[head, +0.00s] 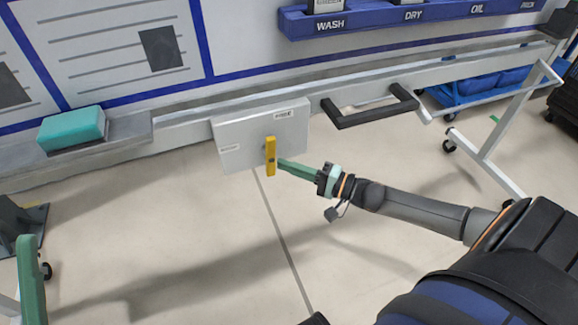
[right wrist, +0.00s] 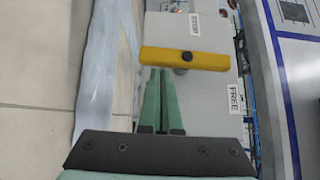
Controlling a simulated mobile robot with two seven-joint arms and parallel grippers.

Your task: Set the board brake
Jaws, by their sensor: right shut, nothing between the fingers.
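The brake is a yellow lever (head: 270,150) on a pale grey panel (head: 245,125) fixed to the board's lower rail. The lever stands roughly upright in the head view and lies across the right wrist view (right wrist: 205,60), with a dark pivot bolt. A STOP label (right wrist: 194,25) is beyond the lever; a FREE label (right wrist: 235,98) is on the near side. My right gripper (head: 282,163) is shut and empty, its green fingertips (right wrist: 160,70) at the lever's right side, touching or nearly so.
A black handle (head: 370,108) sticks out from the rail right of the panel. A teal eraser-like block (head: 72,128) rests on a ledge at left. A blue labelled rack (head: 410,16) is above. A white wheeled frame leg (head: 510,125) stands at right. The floor in front is clear.

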